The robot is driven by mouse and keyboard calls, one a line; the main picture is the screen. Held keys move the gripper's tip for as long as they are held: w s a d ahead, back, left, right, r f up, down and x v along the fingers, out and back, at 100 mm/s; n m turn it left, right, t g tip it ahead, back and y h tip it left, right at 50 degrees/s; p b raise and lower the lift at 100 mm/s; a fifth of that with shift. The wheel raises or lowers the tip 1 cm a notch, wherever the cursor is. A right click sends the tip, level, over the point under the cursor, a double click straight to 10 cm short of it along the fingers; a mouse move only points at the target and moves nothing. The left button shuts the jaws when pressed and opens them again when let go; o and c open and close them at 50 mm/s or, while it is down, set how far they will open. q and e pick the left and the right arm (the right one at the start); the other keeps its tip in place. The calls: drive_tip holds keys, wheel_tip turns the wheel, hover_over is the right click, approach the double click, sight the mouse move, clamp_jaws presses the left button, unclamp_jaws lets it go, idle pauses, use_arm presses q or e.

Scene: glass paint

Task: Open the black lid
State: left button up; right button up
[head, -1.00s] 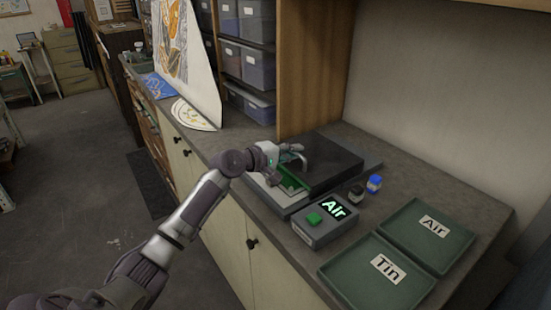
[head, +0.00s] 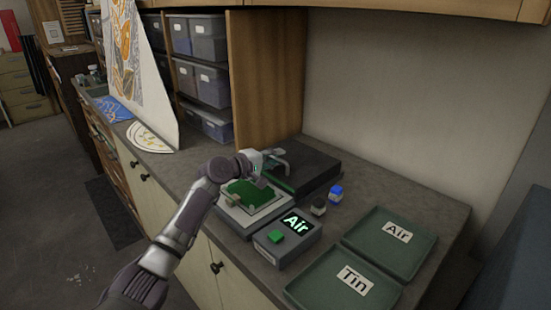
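A black slab-like cover (head: 305,172) lies at the back of a low grey device on the counter. In front of it a green piece (head: 243,194) lies exposed on the device's pale plate (head: 232,208). My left gripper (head: 272,172) is at the cover's left front edge, fingers spread apart. I cannot tell whether they touch the cover. A small jar with a black top (head: 318,206) stands right of the device, apart from the gripper. My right gripper is not in view.
A blue-topped jar (head: 336,193) stands beside the black-topped one. A grey box with a green button (head: 275,237) reads "Air". Green trays marked "Air" (head: 364,229) and "Tin" (head: 318,289) lie at the right. A wooden shelf side (head: 265,85) rises behind.

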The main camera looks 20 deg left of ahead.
use_arm(q)
drive_tip(key=shift+o, duration=0.7)
drive_tip(key=shift+s+a, duration=0.15)
drive_tip(key=v, duration=1.1)
drive_tip(key=shift+s+a+r, duration=0.1)
drive_tip(key=shift+s, duration=0.2)
